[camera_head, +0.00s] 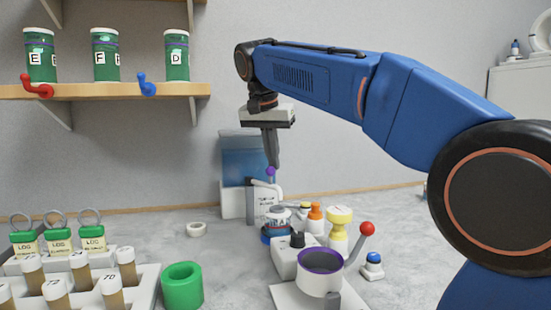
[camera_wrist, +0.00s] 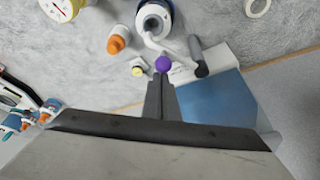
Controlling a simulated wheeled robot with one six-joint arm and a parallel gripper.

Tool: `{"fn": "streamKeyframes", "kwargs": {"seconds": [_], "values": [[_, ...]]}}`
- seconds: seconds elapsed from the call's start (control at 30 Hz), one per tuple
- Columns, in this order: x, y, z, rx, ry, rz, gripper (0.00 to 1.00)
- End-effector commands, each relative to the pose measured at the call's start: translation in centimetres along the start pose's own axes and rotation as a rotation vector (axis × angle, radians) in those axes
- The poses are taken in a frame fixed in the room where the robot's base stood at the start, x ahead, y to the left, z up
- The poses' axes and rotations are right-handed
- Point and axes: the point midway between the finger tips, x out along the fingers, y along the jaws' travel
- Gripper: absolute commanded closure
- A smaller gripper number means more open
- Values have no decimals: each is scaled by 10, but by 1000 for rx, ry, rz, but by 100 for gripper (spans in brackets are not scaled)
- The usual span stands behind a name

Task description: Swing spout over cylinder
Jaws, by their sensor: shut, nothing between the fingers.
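The spout (camera_head: 267,185) is a thin white bent tube in front of a blue-windowed tank (camera_head: 246,165). A purple knob (camera_head: 270,171) sits on it, also seen in the wrist view (camera_wrist: 162,64). My gripper (camera_head: 273,168) is shut and empty, pointing down, with its tips (camera_wrist: 160,78) right at the purple knob; contact cannot be told. A pale round vessel with a blue base (camera_head: 276,230), likely the cylinder, stands below. In the wrist view the white tube (camera_wrist: 165,50) runs to the edge of this round vessel (camera_wrist: 154,18). Whether its outlet is over the opening is unclear.
Orange-capped (camera_head: 315,212) and yellow-capped (camera_head: 339,217) bottles stand close right. A white device with a purple-rimmed cup (camera_head: 320,262) and red-ball lever (camera_head: 367,228) is in front. A vial rack (camera_head: 147,285) and green ring (camera_head: 182,286) are at left. A shelf (camera_head: 150,90) hangs upper left.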

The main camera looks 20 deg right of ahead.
Motion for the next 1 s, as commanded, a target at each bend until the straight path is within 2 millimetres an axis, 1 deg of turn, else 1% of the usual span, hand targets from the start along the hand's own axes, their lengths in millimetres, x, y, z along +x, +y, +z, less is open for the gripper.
{"fn": "streamKeyframes", "kwargs": {"seconds": [0.27,0.83,0.93,1.0], "values": [[-2,-2,6,-2,0,-1,100],[-3,-2,8,-3,-2,-1,100],[-8,-2,8,-3,-2,-2,100],[-14,-2,8,-3,-2,-3,100]]}}
